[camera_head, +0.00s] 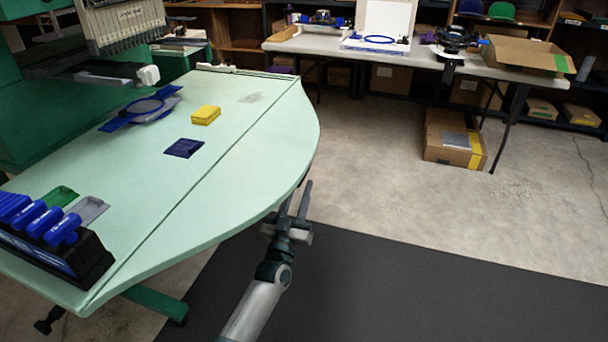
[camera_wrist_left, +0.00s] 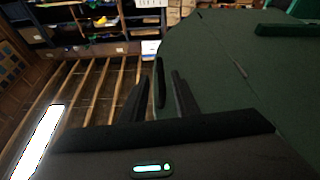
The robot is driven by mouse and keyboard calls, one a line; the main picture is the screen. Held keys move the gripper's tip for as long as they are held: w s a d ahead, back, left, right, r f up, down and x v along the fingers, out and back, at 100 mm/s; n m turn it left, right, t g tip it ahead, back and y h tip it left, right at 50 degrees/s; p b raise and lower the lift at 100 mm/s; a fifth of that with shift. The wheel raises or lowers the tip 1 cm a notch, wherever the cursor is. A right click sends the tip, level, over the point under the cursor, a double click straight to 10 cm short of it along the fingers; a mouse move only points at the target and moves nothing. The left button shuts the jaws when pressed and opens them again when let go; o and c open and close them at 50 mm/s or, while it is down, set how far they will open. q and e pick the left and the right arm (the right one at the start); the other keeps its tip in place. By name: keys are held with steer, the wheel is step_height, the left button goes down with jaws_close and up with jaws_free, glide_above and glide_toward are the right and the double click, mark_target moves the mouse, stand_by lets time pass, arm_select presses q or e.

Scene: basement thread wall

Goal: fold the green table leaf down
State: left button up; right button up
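The green table leaf (camera_head: 258,165) is the pale green curved part right of a long seam in the tabletop. It lies level with the rest of the top. My left gripper (camera_head: 297,196) is at the leaf's curved outer edge, with one finger standing outside the rim and the other partly hidden by it. In the left wrist view, the fingers (camera_wrist_left: 160,92) are apart beside the dark green surface of the leaf (camera_wrist_left: 215,75). Contact with the edge cannot be told. My right gripper is not in view.
A yellow block (camera_head: 206,115), a navy patch (camera_head: 184,148) and a blue hoop (camera_head: 143,107) lie left of the seam. A black rack (camera_head: 85,262) with blue-handled tools stands near the seam's front end.

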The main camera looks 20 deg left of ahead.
arm_select(q)
steer(key=x, duration=0.4)
steer(key=shift+w+r, duration=0.2)
steer(key=shift+w, duration=0.4)
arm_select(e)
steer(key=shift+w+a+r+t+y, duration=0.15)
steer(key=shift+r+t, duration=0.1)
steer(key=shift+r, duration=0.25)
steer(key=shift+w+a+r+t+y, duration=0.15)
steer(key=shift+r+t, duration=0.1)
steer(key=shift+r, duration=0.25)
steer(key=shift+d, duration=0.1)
arm_select(q)
steer(key=shift+r, duration=0.1)
jaws_close()
